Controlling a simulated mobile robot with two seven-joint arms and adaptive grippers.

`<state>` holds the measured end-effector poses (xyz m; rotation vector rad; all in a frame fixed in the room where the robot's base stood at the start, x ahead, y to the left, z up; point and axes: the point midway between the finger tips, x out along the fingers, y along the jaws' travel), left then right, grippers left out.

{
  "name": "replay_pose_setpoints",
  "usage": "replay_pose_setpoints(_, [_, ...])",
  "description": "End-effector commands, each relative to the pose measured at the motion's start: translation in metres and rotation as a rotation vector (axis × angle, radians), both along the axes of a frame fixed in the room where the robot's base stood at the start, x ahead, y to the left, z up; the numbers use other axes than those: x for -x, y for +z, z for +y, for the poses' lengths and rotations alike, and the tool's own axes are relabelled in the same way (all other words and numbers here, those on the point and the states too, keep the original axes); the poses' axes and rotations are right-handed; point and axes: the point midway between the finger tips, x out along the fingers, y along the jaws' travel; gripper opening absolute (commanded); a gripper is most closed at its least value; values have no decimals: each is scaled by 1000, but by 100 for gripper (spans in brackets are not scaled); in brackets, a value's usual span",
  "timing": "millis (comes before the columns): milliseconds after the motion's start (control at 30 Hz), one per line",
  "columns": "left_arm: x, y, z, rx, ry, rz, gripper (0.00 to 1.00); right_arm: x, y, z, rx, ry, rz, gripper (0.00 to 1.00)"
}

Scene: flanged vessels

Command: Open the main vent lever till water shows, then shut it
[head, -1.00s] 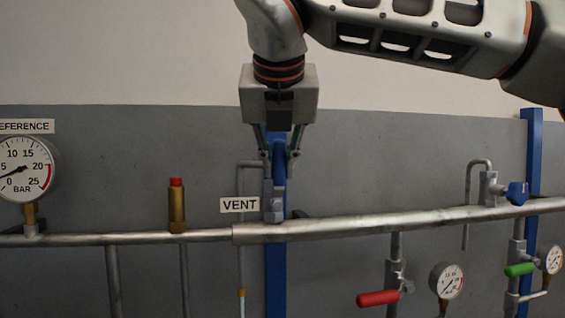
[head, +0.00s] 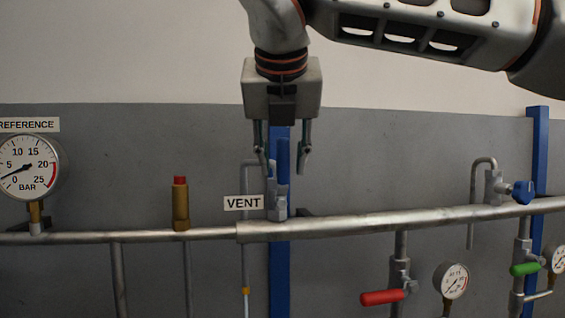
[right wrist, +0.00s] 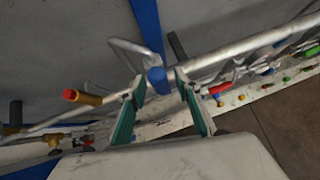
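The vent valve (head: 277,203) stands on the thick pipe beside the VENT label (head: 243,203). Its blue lever (head: 283,160) points up, in front of a blue post. My right gripper (head: 283,168) points down and is open, one finger on each side of the lever with gaps. In the right wrist view, the blue lever end (right wrist: 156,80) shows between the spread fingers (right wrist: 160,82). A thin vent tube (head: 246,235) runs down to an orange band. A pale streak shows below the band; I cannot tell whether it is water. My left gripper is out of view.
The thick pipe (head: 370,224) runs across below my gripper. A reference gauge (head: 28,168) and a red-capped brass fitting (head: 180,203) stand at left. A red handle (head: 382,298), a green handle (head: 524,269) and a blue knob (head: 522,192) are at right.

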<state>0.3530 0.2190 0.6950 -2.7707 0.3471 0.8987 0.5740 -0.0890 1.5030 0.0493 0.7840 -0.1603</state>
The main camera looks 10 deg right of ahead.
Motion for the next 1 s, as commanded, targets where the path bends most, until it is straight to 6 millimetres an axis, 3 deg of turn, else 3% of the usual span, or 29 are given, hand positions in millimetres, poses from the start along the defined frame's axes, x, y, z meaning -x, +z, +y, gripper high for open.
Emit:
replay_pose_setpoints(500, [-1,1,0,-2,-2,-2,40,66,67,13,0,0,-1,33])
replay_pose_setpoints(700, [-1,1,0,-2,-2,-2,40,78,78,15,1,1,1,33])
replay_pose_setpoints(1000, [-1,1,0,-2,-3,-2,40,79,79,15,1,1,2,33])
